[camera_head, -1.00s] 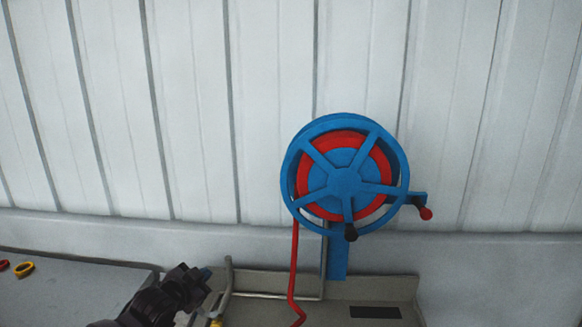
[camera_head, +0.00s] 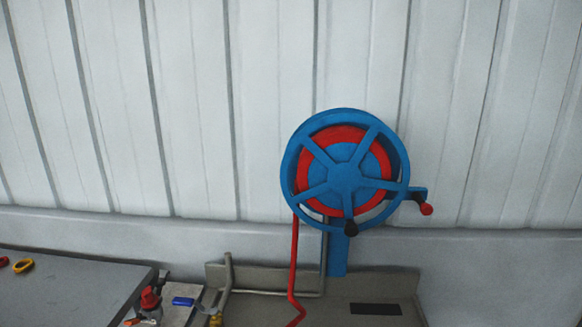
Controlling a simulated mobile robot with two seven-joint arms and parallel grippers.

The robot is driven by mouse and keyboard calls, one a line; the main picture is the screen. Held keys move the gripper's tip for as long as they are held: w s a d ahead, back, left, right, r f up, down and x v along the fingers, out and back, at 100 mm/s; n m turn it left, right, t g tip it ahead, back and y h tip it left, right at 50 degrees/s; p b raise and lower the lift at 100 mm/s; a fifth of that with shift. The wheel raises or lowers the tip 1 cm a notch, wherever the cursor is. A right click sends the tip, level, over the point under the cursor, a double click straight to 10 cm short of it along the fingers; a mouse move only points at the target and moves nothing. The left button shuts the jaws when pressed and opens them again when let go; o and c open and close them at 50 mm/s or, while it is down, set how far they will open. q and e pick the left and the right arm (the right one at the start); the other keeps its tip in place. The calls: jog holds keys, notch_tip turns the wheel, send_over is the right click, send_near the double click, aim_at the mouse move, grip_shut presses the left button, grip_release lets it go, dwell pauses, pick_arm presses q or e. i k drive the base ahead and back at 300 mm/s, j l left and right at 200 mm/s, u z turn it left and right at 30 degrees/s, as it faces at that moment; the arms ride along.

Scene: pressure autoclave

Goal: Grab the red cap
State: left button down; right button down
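A small red cap-like piece (camera_head: 150,298) shows near the bottom edge, left of centre. It sits on top of a greyish fitting, whose lower part is cut off by the picture's edge. Neither of my grippers is in view, so I cannot see their fingers or what they hold.
A blue object (camera_head: 183,302) lies just right of the red piece. A grey bent pipe (camera_head: 227,275) stands farther right. A blue hose reel (camera_head: 345,175) with a red hose (camera_head: 294,260) stands by the wall.

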aim_at(149, 300)
jog(key=j+u, duration=0.3)
jog(key=u, duration=0.2)
jog(key=i+j+u, duration=0.1)
jog(key=j+u, duration=0.15)
jog(key=u, duration=0.2)
jog(key=i+j+u, duration=0.15)
jog(key=u, duration=0.35)
jog(key=j, duration=0.1)
